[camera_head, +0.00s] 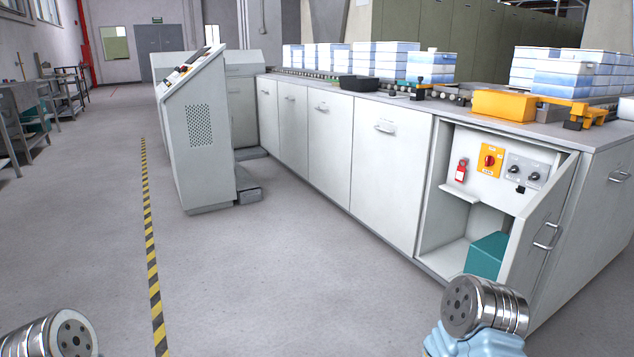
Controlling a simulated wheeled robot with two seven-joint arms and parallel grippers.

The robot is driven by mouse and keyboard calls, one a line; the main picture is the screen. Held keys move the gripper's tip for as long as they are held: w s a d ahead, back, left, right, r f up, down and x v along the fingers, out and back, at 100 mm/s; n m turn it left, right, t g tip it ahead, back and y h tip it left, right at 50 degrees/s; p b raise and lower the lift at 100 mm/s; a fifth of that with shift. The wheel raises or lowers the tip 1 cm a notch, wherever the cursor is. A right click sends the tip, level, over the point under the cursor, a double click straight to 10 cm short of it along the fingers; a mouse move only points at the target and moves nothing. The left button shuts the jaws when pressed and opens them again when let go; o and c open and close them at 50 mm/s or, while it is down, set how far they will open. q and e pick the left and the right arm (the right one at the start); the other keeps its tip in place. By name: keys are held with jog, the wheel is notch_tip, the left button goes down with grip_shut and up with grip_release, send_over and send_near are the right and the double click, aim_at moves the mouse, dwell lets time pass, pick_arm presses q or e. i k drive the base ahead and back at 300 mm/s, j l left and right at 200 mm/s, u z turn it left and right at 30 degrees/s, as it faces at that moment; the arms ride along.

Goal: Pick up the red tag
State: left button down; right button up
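The red tag (461,170) is small and red with a pale patch. It is inside the open cabinet (429,215) at the right, upright against the white back panel, just above a small white shelf (461,193). I cannot tell whether it hangs or rests on the shelf. An orange-yellow plate with a red rotary switch (490,160) is to its right. No gripper fingers show. Only metal-ended parts of my arms show at the bottom left and bottom right, well apart from the tag.
The cabinet door (540,232) stands open on the right side of the opening. A grey panel with two knobs (526,172) and a teal box (487,256) are inside. A control console (200,135) stands left. The floor in front is clear.

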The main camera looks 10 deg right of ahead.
aim_at(461, 172)
jog(key=i+j, duration=0.15)
jog(key=i, duration=0.3)
jog(key=i+j+z, duration=0.15)
jog(key=i, duration=0.25)
jog(key=i+j, duration=0.15)
jog(key=i, duration=0.3)
jog(key=i+j+z, duration=0.1)
jog(key=i, duration=0.35)
jog(key=i+l+z, duration=0.15)
jog(key=i+z, duration=0.6)
jog(key=i+j+z, duration=0.1)
jog(key=i+z, duration=0.3)
jog(key=i+j+z, duration=0.2)
jog(key=i+z, duration=0.15)
jog(key=i, duration=0.1)
